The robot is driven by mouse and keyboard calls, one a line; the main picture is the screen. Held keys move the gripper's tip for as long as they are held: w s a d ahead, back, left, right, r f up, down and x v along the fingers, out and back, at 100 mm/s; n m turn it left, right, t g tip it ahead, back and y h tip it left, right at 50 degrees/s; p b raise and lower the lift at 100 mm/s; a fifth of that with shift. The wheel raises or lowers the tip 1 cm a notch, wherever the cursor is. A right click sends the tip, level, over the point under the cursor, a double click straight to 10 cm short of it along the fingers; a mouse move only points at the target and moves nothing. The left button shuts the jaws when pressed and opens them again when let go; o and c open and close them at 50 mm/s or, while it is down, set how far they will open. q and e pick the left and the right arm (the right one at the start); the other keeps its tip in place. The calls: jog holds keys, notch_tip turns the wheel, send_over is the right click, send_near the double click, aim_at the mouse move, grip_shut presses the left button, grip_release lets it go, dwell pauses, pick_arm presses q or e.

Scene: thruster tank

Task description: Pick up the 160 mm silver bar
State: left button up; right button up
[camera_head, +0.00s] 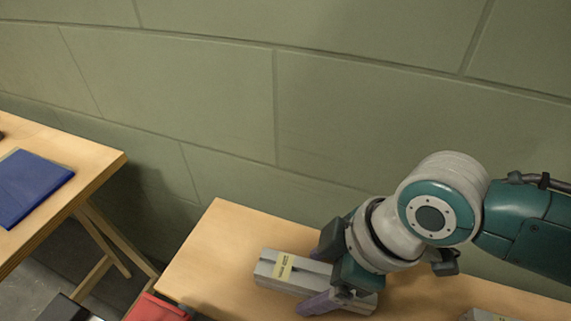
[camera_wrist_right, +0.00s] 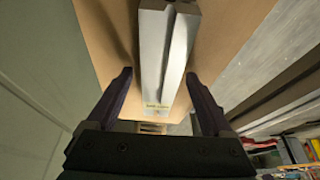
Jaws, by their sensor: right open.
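A silver bar (camera_head: 283,268) with a yellow label lies on the wooden table, near its left end. In the right wrist view the bar (camera_wrist_right: 156,45) runs lengthwise, with a step or groove along it and the label at its near end. My right gripper (camera_head: 322,272) is open over the bar, with one finger on the far side and one on the near side. In the wrist view its purple-tipped fingers stand left and right of the bar, with gaps visible. Whether they touch it is unclear. The gripper hides part of the bar. My left gripper is not in view.
The wooden table (camera_head: 215,255) is clear left of the bar. Another grey piece (camera_head: 484,314) shows at the bottom right edge. A red container (camera_head: 155,308) is below the table's left corner. A second table (camera_head: 90,150) holds a blue flat object (camera_head: 32,186). A wall stands behind.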

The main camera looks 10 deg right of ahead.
jog(key=shift+f, duration=0.1)
grip_shut()
dwell(0.7)
